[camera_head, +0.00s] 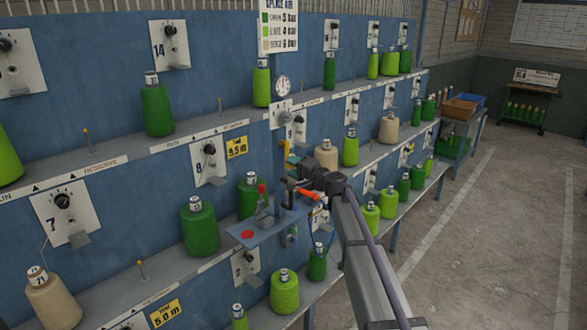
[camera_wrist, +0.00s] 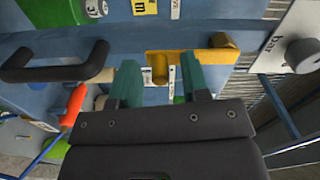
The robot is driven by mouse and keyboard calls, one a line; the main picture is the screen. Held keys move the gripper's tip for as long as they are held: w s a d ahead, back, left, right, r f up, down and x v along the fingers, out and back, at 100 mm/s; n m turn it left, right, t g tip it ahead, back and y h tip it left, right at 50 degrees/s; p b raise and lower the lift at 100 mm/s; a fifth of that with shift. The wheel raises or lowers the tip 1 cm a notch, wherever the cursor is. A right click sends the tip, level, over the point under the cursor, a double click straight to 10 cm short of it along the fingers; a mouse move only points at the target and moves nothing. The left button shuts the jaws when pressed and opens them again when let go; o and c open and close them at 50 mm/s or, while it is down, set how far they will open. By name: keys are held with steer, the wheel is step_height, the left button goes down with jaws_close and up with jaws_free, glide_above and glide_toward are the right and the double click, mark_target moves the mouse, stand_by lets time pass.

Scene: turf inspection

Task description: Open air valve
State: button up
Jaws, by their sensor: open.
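A yellow lever-like part, which looks like the air valve handle, spans the upper middle of the wrist view (camera_wrist: 192,56). It has a rounded stub facing me. In the head view its yellow part (camera_head: 284,152) shows on the blue rack, below the round gauge (camera_head: 282,86). My gripper (camera_wrist: 160,76) is open, its two green fingers on either side of the stub. I cannot tell whether they touch it. In the head view my gripper (camera_head: 297,168) reaches the rack front beside the yellow part, and my wrist partly hides this area.
A small blue shelf (camera_head: 262,234) with a red disc juts out below my gripper. An orange-red handle (camera_wrist: 73,106) and a black bar handle (camera_wrist: 55,70) lie left of my fingers. Green yarn cones (camera_head: 201,228) stand along the rack. The floor (camera_head: 500,220) at right is clear.

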steer(key=v, duration=1)
steer(key=shift+s+d, duration=0.25)
steer(key=shift+s, duration=0.05)
steer(key=s+a+f+n+g+h, duration=0.2)
steer(key=s+f+n+g, duration=0.35)
steer(key=s+f, duration=0.4)
steer(key=s+d+f+g+h, duration=0.2)
steer(key=s+d+f+h, duration=0.1)
steer(key=s, duration=0.6)
steer(key=s+d+f+n+g+h+b, duration=0.1)
steer(key=s+d+f+g+h, duration=0.1)
steer(key=s, duration=0.7)
steer(key=s+d+f+g+h+b, duration=0.1)
steer(key=s+d+f+g+h, duration=0.2)
steer(key=s, duration=0.6)
steer(key=d+f+h, duration=0.1)
steer(key=d+h, duration=0.1)
steer(key=h, duration=0.1)
steer(key=shift+s+f+n, duration=0.25)
steer(key=shift+f+n, duration=0.05)
steer(key=shift+n, duration=0.05)
